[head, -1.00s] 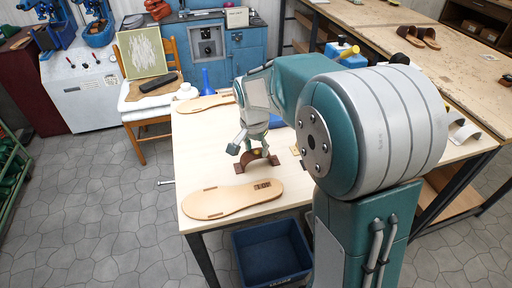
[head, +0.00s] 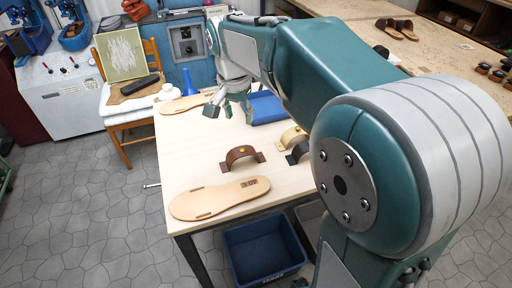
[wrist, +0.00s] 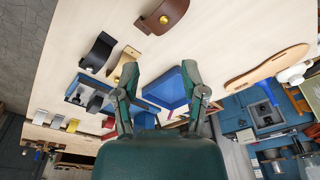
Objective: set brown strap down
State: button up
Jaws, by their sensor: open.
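The brown strap (head: 241,156) stands as an arch on the pale tabletop, just behind the front tan sole (head: 220,197).
A cream strap (head: 291,137) and a dark strap (head: 299,153) stand right of the brown one. A blue bin (head: 265,250) is below the front edge.

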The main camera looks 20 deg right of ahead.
jog(key=s+f+n+t, duration=0.2)
jog(key=s+n, duration=0.6)
jog(key=s, duration=1.3)
jog(key=shift+d+f+t+y, duration=0.2)
jog(key=shift+d+t+y, duration=0.2)
jog(key=shift+t, duration=0.8)
